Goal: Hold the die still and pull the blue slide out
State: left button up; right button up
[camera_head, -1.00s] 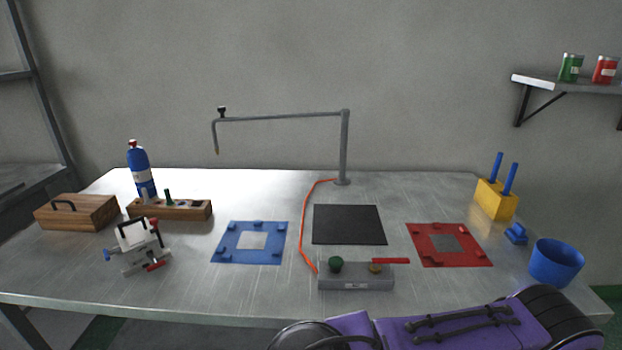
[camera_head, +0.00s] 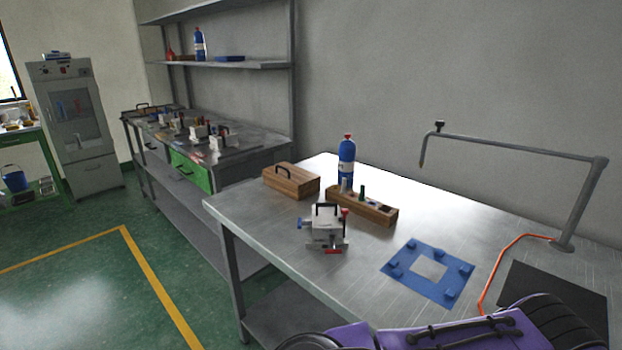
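The die (camera_head: 326,230) is a pale grey block with a black handle on top. It stands upright near the left front edge of the metal table. No gripper touches the die. Neither of my grippers is in view; only purple parts of my own body show at the bottom right.
A wooden box (camera_head: 291,181), a wooden block with pegs (camera_head: 370,212) and a blue bottle (camera_head: 346,163) stand behind the die. A blue frame mat (camera_head: 398,262) lies to its right. A bent metal pipe (camera_head: 583,200) rises at right. Green floor is open at left.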

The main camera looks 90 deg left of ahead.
aim_at(301, 223)
jog(key=u, duration=2.65)
